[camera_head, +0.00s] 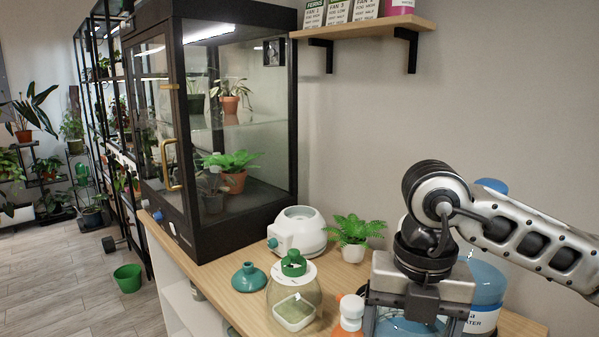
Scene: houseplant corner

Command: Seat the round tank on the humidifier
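The humidifier base (297,235) is white and round with a dark recess in its top. It stands upright on the wooden table by the glass cabinet, with nothing on it. My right gripper (410,322) points down at the table's front right, its fingers spread apart. A rounded, clear bluish thing (403,328) shows between them, cut by the lower edge; it may be the round tank. I cannot tell whether the fingers touch it. A clear rounded vessel (313,291) with a white top and green cap stands in front of the humidifier. My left gripper is out of view.
A teal funnel-shaped piece (249,279) lies left of the clear vessel. A potted fern (352,233) stands right of the humidifier. A white-and-orange bottle (350,315) and a blue water jug (486,285) flank my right gripper. The cabinet (190,232) bounds the left; a shelf (375,28) hangs above.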

